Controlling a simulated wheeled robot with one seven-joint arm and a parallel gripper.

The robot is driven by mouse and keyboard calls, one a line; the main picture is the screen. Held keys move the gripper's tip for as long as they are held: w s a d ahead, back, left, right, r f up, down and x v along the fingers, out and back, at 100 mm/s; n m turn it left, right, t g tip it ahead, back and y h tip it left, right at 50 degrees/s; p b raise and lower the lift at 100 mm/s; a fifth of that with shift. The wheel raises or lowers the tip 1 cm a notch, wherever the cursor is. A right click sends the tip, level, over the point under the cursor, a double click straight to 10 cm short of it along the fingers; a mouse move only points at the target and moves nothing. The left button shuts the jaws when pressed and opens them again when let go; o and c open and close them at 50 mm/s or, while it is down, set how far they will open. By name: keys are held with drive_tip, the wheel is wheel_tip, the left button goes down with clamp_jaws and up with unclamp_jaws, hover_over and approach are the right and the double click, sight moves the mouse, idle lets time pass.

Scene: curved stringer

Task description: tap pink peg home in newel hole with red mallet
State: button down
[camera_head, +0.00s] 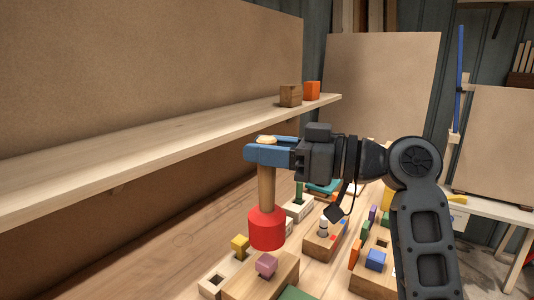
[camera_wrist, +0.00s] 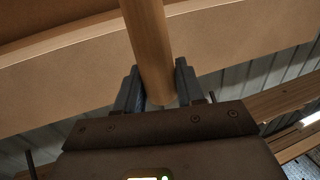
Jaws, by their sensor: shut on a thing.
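My gripper (camera_head: 262,152) is shut on the wooden handle (camera_head: 265,187) of the red mallet. The handle (camera_wrist: 152,50) also shows between the two fingers in the wrist view. The mallet hangs head down, its handle close to upright, with the red head (camera_head: 266,229) at the bottom. A pink peg (camera_head: 266,265) stands up from a wooden block (camera_head: 276,281), just below the head in the head view. A small gap seems to show between head and peg, but I cannot tell the exact distance. The hole under the peg is hidden.
A yellow cube (camera_head: 240,246) sits on a pale block with a square hole at the left. A long shelf (camera_head: 180,140) runs behind, with brown and orange cubes.

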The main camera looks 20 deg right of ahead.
sight(267, 183)
wheel_tip(267, 183, down, 6)
drive_tip(key=b, duration=0.5)
drive_tip(key=shift+f+b, duration=0.15)
drive_tip(key=shift+b, duration=0.15)
drive_tip(key=shift+r+p, duration=0.5)
drive_tip(key=shift+p, duration=0.05)
wheel_tip(267, 183, up, 5)
drive_tip(key=p, duration=0.3)
drive_tip(key=shift+f, duration=0.3)
wheel_tip(267, 183, down, 5)
drive_tip(key=b, duration=0.4)
drive_tip(key=shift+b, duration=0.4)
drive_tip(key=shift+r+p, duration=1.65)
drive_tip(key=shift+r, duration=0.75)
